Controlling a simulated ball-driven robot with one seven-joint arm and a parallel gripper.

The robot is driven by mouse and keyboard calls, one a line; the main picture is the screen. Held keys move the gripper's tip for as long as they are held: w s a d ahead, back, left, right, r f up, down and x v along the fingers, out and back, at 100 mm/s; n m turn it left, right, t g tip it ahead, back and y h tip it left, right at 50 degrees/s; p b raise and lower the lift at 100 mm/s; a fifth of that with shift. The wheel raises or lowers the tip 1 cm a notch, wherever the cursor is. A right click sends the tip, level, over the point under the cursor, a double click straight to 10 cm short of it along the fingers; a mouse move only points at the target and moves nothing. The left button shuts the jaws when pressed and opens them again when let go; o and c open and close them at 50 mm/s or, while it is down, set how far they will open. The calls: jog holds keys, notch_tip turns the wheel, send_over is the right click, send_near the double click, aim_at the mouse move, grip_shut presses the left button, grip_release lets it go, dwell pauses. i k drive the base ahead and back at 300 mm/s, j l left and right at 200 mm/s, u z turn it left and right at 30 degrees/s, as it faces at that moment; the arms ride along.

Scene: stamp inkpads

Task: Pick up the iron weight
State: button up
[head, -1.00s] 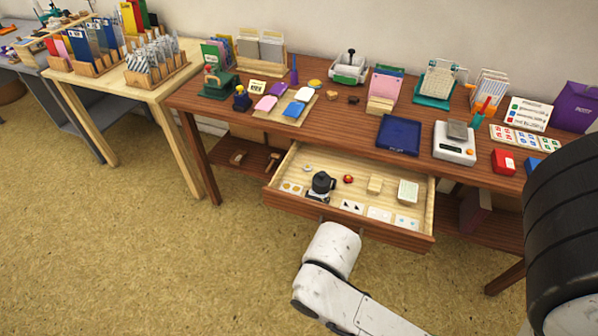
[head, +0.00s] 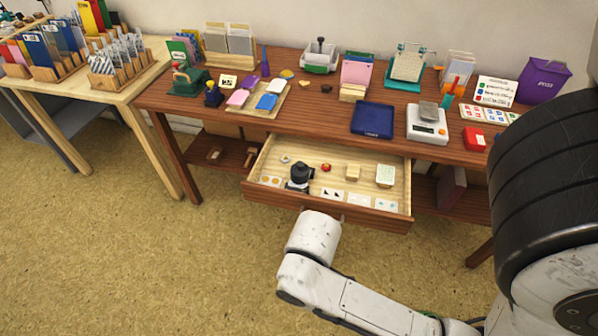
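The iron weight (head: 301,172) appears to be the dark, knobbed, rounded piece inside the open drawer (head: 262,203), left of its middle. It stands just behind the drawer's front panel, with a pale and dark base part under it. My white arm reaches up from the lower right and ends just below the drawer front. I see no contact between my arm and the dark piece.
The drawer also holds a red ball (head: 326,167), a tan block (head: 352,172), a pale box (head: 385,175), a small grey ring (head: 285,159) and flat cards. The tabletop above carries a blue tray (head: 372,119) and a white scale (head: 427,124). The floor in front is clear.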

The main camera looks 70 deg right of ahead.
aim_at(300, 172)
jog(key=i+j, duration=0.1)
jog(key=j, duration=0.3)
jog(key=i+j+z, duration=0.1)
jog(key=j, duration=0.3)
jog(key=i+j, duration=0.1)
jog(key=j, duration=0.3)
jog(key=l+z, duration=0.1)
jog(key=z, duration=0.3)
jog(key=i+z, duration=0.1)
jog(key=z, duration=0.25)
jog(key=i+z, duration=0.1)
jog(key=z, duration=0.3)
jog(key=i+z, duration=0.1)
jog(key=z, duration=0.25)
jog(key=i, duration=0.15)
jog(key=l+z, duration=0.05)
